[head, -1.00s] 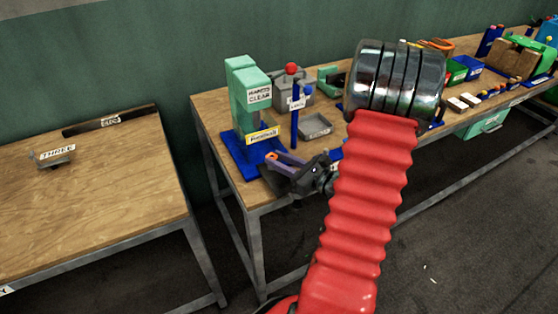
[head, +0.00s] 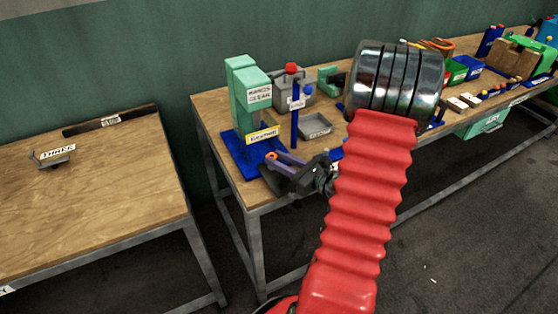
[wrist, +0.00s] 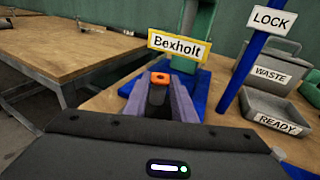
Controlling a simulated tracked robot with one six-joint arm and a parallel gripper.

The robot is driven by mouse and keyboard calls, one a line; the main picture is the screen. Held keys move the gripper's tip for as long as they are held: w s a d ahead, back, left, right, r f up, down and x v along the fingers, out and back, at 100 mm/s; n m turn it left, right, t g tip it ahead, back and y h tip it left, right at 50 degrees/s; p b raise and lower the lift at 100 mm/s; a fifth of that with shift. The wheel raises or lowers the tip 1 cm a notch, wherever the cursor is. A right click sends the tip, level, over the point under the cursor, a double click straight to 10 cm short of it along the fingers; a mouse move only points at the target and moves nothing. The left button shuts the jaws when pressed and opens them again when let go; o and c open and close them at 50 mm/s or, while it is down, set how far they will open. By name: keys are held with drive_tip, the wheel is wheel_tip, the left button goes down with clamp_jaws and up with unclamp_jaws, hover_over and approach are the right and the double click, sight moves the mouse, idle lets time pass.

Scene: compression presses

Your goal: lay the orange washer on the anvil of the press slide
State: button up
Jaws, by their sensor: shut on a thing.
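My gripper (head: 279,159) reaches over the front left corner of the middle bench, its purple fingers pointing at the press. In the wrist view the gripper (wrist: 158,88) is shut on the small orange washer (wrist: 160,77), which shows between the fingertips. The press has a pale green column (head: 247,98) marked HANDS CLEAR, a blue base (head: 236,155) and a yellow sign (wrist: 178,45) reading Bexholt. The washer is in front of the press, below the sign in the wrist view. I cannot make out the press slide or its anvil; the fingers and sign cover that area.
A blue post (head: 294,120) with a red knob and a LOCK label stands right of the press. A grey READY tray (head: 315,125) and a grey WASTE box (wrist: 270,72) are beyond it. Another bench (head: 90,205), mostly bare, stands at left across a gap.

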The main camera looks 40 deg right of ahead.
drive_tip(key=shift+s+a+f, duration=0.1)
drive_tip(key=shift+a+f, duration=0.05)
drive_tip(key=shift+f, duration=0.3)
drive_tip(key=shift+s+a+f, duration=0.1)
drive_tip(key=shift+f, duration=0.3)
drive_tip(key=shift+w+f, duration=0.1)
clamp_jaws()
drive_tip(key=shift+f+g, duration=0.25)
drive_tip(key=shift+g, duration=0.05)
drive_tip(key=o, duration=0.6)
unclamp_jaws()
drive_tip(key=shift+r, duration=0.1)
drive_tip(key=shift+c, duration=0.2)
drive_tip(key=o, duration=0.5)
drive_tip(key=shift+w+d+r, duration=0.1)
drive_tip(key=shift+d+r, duration=0.05)
drive_tip(key=s+d+r, duration=0.1)
drive_tip(key=s+r, duration=0.1)
drive_tip(key=s, duration=1.1)
drive_tip(key=shift+s+d, duration=0.25)
drive_tip(key=shift+s, duration=0.05)
